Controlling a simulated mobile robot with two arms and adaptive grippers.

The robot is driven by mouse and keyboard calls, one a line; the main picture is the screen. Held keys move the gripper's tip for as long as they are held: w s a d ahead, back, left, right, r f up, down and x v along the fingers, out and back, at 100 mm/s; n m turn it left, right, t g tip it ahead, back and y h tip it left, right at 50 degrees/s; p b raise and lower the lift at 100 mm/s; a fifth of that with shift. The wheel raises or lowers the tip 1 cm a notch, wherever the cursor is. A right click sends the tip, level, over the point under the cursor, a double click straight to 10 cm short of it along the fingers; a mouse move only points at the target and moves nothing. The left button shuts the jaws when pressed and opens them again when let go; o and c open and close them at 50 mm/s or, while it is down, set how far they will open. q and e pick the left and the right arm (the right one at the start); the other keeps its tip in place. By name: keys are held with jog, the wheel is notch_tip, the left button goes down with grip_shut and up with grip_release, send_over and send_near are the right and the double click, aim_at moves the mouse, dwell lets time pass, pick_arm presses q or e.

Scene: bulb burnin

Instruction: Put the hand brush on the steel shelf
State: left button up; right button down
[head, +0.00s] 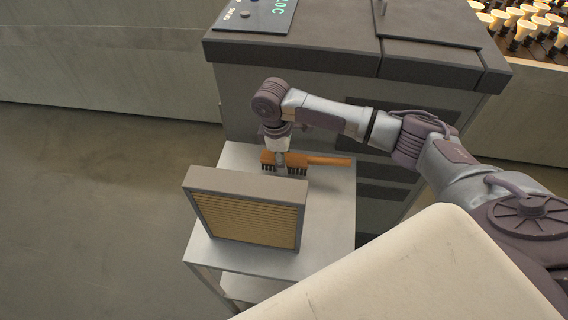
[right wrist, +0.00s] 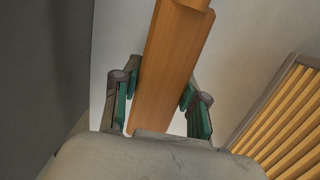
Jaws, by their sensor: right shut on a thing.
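The hand brush (head: 325,160) has an orange-brown wooden body and handle with dark bristles pointing down. It is at the back of the steel shelf (head: 330,215), bristles at or just above the top; I cannot tell whether they touch. My right gripper (head: 281,160) comes down from above and is shut on the brush's wooden body. In the right wrist view the wooden brush (right wrist: 170,65) runs between the green-padded fingers of the right gripper (right wrist: 165,95). My left gripper is not in view.
A framed filter with tan slats (head: 245,218) stands on the shelf in front of the brush, and its slats also show in the right wrist view (right wrist: 290,115). A dark grey cabinet (head: 300,95) stands behind. Several lit bulbs (head: 520,20) are at the top right. The shelf's front right is bare.

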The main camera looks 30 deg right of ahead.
jog(key=shift+f, duration=1.1)
jog(key=c, duration=0.6)
grip_release()
jog(key=shift+f, duration=0.15)
jog(key=r, duration=0.8)
jog(key=a+r, duration=0.1)
jog(key=r, duration=0.3)
jog(key=shift+w+a+r, duration=0.1)
jog(key=shift+w+r, duration=0.05)
jog(key=shift+w, duration=0.25)
